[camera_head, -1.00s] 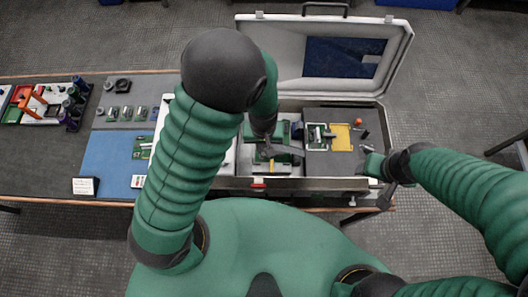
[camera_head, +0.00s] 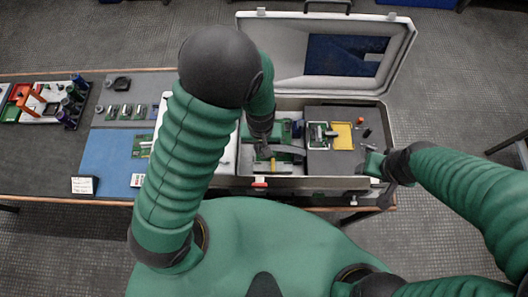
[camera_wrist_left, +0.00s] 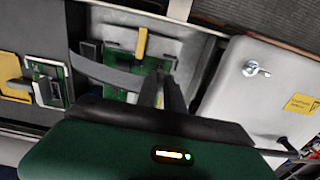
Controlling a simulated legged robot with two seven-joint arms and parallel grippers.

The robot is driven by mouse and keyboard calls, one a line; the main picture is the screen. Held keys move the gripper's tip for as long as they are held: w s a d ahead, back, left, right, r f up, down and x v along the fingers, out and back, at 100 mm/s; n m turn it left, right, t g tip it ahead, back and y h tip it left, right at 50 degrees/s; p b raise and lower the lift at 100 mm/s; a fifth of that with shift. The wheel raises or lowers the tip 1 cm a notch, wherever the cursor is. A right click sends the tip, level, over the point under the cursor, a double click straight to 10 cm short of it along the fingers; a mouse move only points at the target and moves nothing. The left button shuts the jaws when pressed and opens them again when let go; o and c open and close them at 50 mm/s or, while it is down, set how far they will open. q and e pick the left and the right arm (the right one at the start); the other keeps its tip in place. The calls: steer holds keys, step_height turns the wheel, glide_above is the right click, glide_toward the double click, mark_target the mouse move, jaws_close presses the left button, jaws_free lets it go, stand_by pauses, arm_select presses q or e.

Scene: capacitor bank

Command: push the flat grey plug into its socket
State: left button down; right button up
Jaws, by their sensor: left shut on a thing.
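My left gripper (camera_head: 263,152) reaches down into the open case, over a green board (camera_head: 282,157). In the left wrist view its two dark fingers (camera_wrist_left: 161,90) are shut at the end of a flat grey ribbon (camera_wrist_left: 105,73). The flat grey plug at that end is mostly hidden between the fingers. The fingertips are close to the green board (camera_wrist_left: 125,67), near its right edge. I cannot make out the socket, or whether the plug touches it. My right gripper (camera_head: 378,183) is at the case's front right corner; its jaw opening is unclear.
The case (camera_head: 315,184) has raised walls and an open lid (camera_head: 290,50) behind. A yellow piece (camera_head: 342,136) and a small board (camera_head: 317,135) lie in its right part. A yellow tab (camera_wrist_left: 141,44) stands by the green board. A blue mat (camera_head: 108,152) lies left.

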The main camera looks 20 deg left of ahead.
arm_select(q)
steer(key=shift+a+f, duration=0.15)
steer(key=shift+f, duration=0.05)
steer(key=shift+a, duration=0.3)
arm_select(e)
steer(key=shift+a, duration=0.5)
arm_select(q)
steer(key=shift+d, duration=0.15)
arm_select(e)
steer(key=shift+d, duration=0.15)
arm_select(q)
steer(key=shift+d, duration=0.2)
steer(key=shift+d+p, duration=0.3)
steer(key=shift+d, duration=0.15)
arm_select(e)
steer(key=shift+d+r, duration=0.1)
steer(key=shift+r, duration=0.1)
arm_select(q)
steer(key=shift+a, duration=0.1)
steer(key=shift+a, duration=0.15)
arm_select(e)
steer(key=shift+r, duration=0.2)
arm_select(q)
steer(key=shift+f+b, duration=0.35)
steer(key=shift+f, duration=0.3)
arm_select(e)
steer(key=shift+f, duration=0.5)
